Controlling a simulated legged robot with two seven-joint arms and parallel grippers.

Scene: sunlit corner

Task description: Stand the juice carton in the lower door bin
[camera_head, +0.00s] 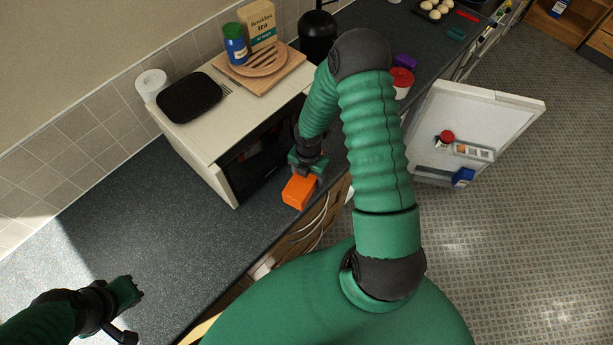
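An orange box-shaped carton (297,192), likely the juice carton, is at the front edge of the dark counter, before the microwave. My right gripper (306,167) is at the carton's far end, its fingers touching or very close to it. The hand hides the contact, so I cannot tell whether it grips the carton. The white fridge door (478,118) stands open at the right, with a lower door bin (428,179) holding a blue item (463,177). My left gripper (126,291) is over the counter at lower left, apart from the carton; its finger opening is unclear.
A microwave (205,140) bears a black plate, a board, a blue jar and a tea box. My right arm crosses between counter and door. The left counter (120,210) and tiled floor are clear.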

